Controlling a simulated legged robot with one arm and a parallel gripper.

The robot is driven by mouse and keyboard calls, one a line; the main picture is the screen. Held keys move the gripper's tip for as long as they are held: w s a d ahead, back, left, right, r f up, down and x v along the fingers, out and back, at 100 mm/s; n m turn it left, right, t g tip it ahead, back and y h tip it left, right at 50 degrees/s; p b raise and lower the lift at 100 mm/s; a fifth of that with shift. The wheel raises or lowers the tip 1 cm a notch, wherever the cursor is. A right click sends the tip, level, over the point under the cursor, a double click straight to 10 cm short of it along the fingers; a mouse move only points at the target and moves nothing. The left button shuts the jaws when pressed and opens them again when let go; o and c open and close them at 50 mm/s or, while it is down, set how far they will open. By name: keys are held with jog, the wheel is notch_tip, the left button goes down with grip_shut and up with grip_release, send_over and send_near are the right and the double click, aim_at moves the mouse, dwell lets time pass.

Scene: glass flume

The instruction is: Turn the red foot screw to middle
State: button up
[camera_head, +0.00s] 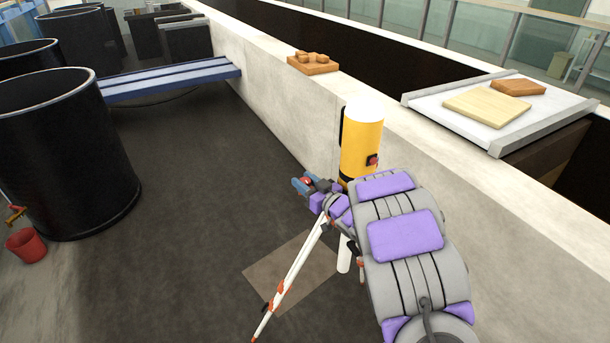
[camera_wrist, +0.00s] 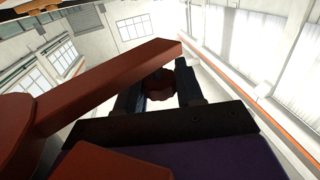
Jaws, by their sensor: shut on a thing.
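A yellow instrument (camera_head: 362,145) with a white domed top stands upright on a tripod with white legs (camera_head: 290,272). A red knob shows on its side facing me. My gripper (camera_head: 306,182) is left of the instrument's base, at the tripod head. A small red piece, apparently the red foot screw (camera_head: 307,181), shows at its jaws. In the wrist view, the two dark fingers (camera_wrist: 159,92) stand either side of a dark red rounded knob (camera_wrist: 159,80), shut on it. A reddish-brown bar (camera_wrist: 110,85) crosses in front of the left finger. The screw's turn position cannot be read.
A pale concrete wall (camera_head: 265,95) runs behind the instrument, with a wooden block (camera_head: 313,63) on top. Black tanks (camera_head: 62,150) and a red bucket (camera_head: 27,245) stand at left. The dark floor between is clear; a lighter floor patch (camera_head: 290,272) lies under the tripod.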

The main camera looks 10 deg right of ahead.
jog(key=shift+r+n+g+y+p, duration=0.3)
jog(key=shift+r+n+y+p, duration=0.15)
jog(key=shift+y, duration=0.15)
jog(key=o, duration=1)
jog(key=shift+w+d, duration=0.1)
jog(key=shift+d, duration=0.05)
jog(key=shift+s, duration=0.2)
jog(key=shift+f, duration=0.2)
jog(key=v, duration=1.2)
jog(key=shift+r, duration=0.1)
jog(key=shift+s, duration=0.1)
